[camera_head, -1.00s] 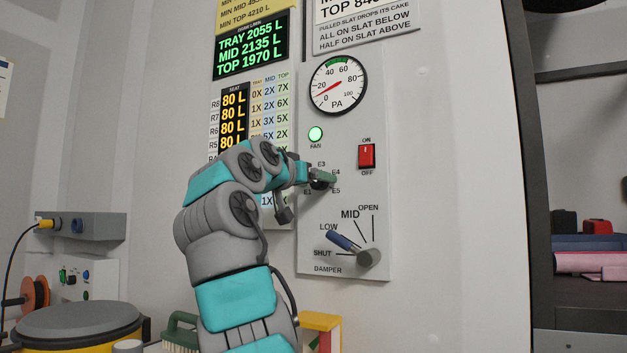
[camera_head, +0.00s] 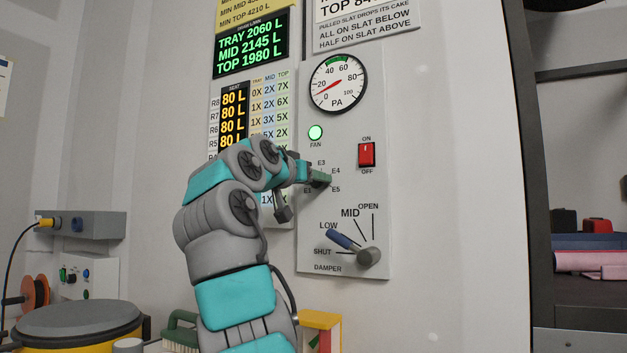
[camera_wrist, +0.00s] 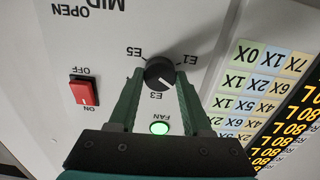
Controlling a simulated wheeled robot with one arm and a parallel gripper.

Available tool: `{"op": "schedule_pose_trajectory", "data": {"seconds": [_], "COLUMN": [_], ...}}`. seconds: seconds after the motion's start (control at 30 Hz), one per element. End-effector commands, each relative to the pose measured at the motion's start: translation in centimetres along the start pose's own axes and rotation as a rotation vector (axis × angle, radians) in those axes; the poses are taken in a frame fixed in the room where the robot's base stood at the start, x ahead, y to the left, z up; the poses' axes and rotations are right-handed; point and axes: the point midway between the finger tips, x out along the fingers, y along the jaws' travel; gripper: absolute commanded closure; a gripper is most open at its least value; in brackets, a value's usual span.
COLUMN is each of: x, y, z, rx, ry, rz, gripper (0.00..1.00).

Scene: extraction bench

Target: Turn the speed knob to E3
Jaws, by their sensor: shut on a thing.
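The speed knob (camera_wrist: 158,73) is round and black on the pale panel (camera_wrist: 210,28). In the wrist view, which is upside down, it sits between the fingertips of my gripper (camera_wrist: 159,75), which is shut on it. The E1, E3 and E5 labels show around the knob; E2 and E4 are hidden there by the fingers. In the head view my gripper (camera_head: 321,179) covers most of the knob, and E3, E4 and E5 are readable.
The damper lever (camera_head: 350,247) is below the knob, near LOW. The red ON/OFF switch (camera_head: 367,155) is to its right. The lit green fan lamp (camera_head: 316,132) and the pressure gauge (camera_head: 338,84), reading low, are above. A green volume display (camera_head: 252,46) hangs at upper left.

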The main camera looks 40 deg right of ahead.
Motion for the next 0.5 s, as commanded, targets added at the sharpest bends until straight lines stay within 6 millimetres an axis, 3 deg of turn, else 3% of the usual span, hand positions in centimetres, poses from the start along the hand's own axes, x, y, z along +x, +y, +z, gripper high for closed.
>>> {"op": "schedule_pose_trajectory", "data": {"seconds": [0.27, 0.5], "x": [-0.04, -0.07], "y": [-0.09, -0.05], "z": [0.02, -0.03], "rx": [0.123, 0.330], "ry": [-0.001, 0.000], "rz": [-0.002, -0.002], "gripper": [1.00, 1.00]}}
